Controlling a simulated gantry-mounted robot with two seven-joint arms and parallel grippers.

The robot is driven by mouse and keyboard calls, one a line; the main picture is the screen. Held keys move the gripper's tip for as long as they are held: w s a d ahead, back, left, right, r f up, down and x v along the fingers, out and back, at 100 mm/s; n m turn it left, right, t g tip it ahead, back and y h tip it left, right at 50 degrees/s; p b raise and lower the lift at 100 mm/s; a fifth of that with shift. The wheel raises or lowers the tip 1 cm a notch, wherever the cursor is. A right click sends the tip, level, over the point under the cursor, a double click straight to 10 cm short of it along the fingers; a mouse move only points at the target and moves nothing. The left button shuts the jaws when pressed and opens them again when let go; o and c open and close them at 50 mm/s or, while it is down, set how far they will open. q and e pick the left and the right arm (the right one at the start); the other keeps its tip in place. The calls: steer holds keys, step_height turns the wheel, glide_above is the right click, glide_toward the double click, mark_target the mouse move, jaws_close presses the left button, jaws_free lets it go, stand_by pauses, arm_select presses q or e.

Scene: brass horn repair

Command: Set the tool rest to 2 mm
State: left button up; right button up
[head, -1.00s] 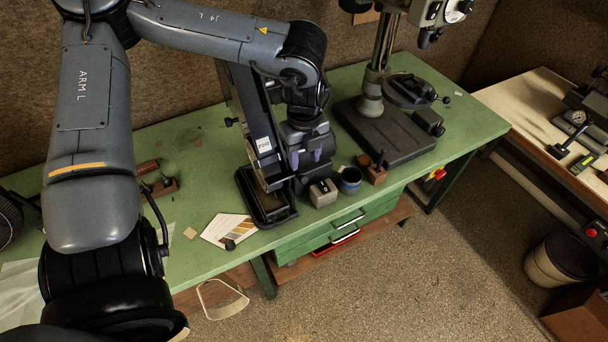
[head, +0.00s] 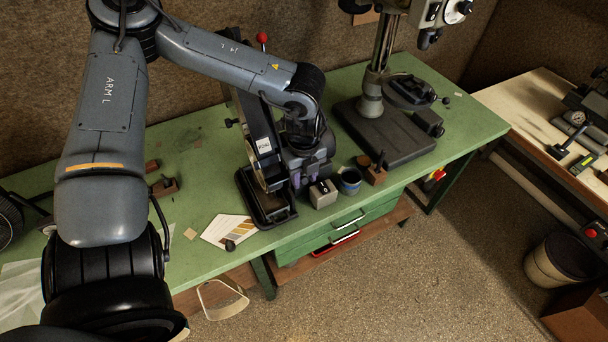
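A dark upright bench machine with a white label (head: 264,145) and a black base (head: 268,213) stands at the bench's front edge. I take it to be the one carrying the tool rest, but I cannot pick out the rest or any gap setting. My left gripper (head: 305,181) points down close against the machine's right side, with purplish fingers partly seen. Whether it touches the machine, or holds anything, I cannot tell. A red ball knob (head: 262,37) shows above the machine behind my arm. My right gripper is out of view.
A drill press base (head: 392,135) stands further right. A colour card (head: 227,229) lies left of the machine.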

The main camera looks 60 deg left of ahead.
arm_select(q)
jaws_close()
steer(key=shift+a+f+b, duration=0.6)
steer(key=shift+a+b, duration=0.1)
steer(key=shift+a, duration=0.25)
steer(key=shift+o, duration=1.3)
jaws_free()
